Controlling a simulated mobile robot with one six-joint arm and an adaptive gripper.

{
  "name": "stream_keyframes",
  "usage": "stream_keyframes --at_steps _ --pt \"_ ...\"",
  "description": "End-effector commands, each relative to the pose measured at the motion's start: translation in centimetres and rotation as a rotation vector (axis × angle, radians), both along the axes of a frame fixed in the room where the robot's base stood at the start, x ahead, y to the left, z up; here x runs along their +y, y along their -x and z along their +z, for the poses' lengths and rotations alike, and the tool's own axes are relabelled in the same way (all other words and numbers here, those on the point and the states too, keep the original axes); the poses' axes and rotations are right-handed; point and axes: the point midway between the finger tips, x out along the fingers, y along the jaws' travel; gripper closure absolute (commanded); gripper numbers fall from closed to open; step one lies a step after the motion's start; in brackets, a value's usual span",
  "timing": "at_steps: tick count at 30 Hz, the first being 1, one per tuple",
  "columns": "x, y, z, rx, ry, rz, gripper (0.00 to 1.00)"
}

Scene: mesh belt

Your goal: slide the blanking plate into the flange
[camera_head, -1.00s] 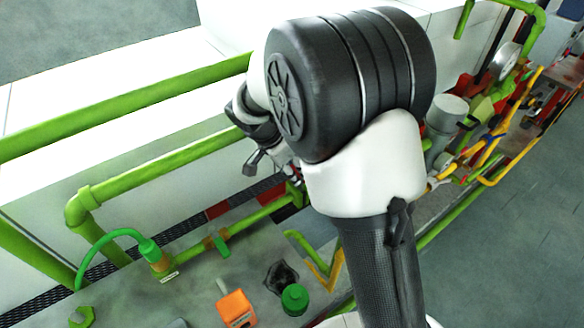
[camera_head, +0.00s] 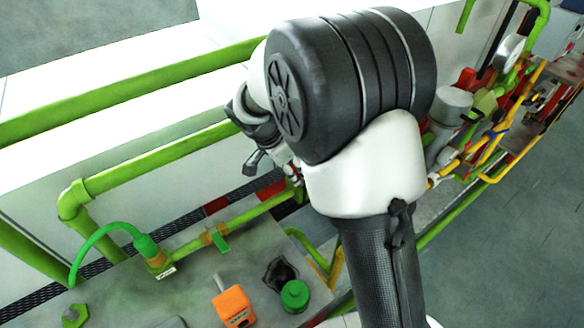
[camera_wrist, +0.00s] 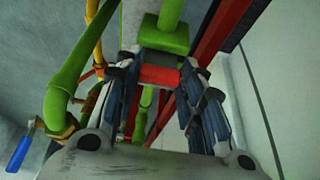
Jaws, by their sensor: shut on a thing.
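My gripper (camera_wrist: 161,82) is in the wrist view, with its two dark, jointed fingers closed in from either side. A red piece (camera_wrist: 160,75), which looks like the blanking plate, sits between the fingertips. Just past it is a green block on a vertical green pipe, which looks like the flange (camera_wrist: 164,38). The red piece shows right against the block's lower edge; I cannot tell whether it is inside a slot or only in front. In the head view my arm hides the fingertips, the plate and the flange.
Green pipes (camera_head: 150,172) run along a white wall. A grey bench below carries an orange box (camera_head: 234,306) and a green knob (camera_head: 295,296). A blue-handled valve (camera_wrist: 20,153) and yellow pipe stand left in the wrist view. More pipework and a gauge (camera_head: 509,47) are at right.

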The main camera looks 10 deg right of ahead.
Motion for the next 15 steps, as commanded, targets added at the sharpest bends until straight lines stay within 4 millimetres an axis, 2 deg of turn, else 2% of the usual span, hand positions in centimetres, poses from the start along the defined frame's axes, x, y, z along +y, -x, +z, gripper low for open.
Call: stream_keyframes --at_steps 15 --pt "0.0 0.0 -1.3 -0.001 0.000 0.000 0.91"
